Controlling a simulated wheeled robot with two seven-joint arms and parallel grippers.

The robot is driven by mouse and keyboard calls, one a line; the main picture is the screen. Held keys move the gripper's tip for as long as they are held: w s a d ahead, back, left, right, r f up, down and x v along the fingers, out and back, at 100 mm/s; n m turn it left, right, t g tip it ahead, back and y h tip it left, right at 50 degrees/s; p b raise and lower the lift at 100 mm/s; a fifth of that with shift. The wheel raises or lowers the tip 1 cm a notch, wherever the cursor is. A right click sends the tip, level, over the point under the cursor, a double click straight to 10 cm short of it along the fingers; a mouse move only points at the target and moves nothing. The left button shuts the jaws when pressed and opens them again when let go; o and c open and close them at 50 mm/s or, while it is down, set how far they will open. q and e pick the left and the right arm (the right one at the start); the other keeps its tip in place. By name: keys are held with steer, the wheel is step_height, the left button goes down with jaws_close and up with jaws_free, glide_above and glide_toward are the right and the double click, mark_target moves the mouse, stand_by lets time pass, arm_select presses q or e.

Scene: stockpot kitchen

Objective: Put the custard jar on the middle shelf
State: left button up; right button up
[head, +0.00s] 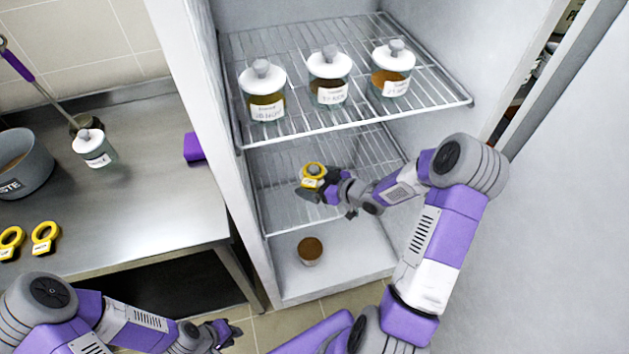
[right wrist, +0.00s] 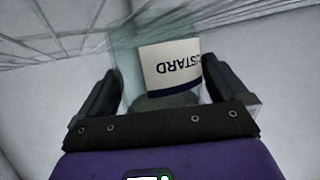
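The custard jar (right wrist: 170,68) is clear glass with a white label reading "…STARD", upside down in the right wrist view. My right gripper (right wrist: 160,85) has one finger on each side of the jar and appears shut on it. In the head view the jar, with a yellow ring top (head: 313,171), is inside the fridge at the middle wire shelf (head: 375,153). My right gripper (head: 325,190) partly covers it. I cannot tell whether the jar touches the shelf. My left gripper (head: 226,333) is open and empty, low in front of the counter.
Several white-lidded jars (head: 330,75) stand on the top shelf (head: 430,95), above my right arm. A small brown-topped cup (head: 310,250) sits on the fridge floor. The counter (head: 150,200) holds a grey pot (head: 25,170), a white-lidded jar (head: 93,148) and two yellow rings (head: 45,237).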

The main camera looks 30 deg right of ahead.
steer(key=shift+r, duration=0.1)
steer(key=shift+s+d+r, duration=0.2)
steer(key=p+v, duration=0.4)
steer(key=v, duration=0.7)
steer(key=shift+s, duration=0.15)
steer(key=shift+r, duration=0.1)
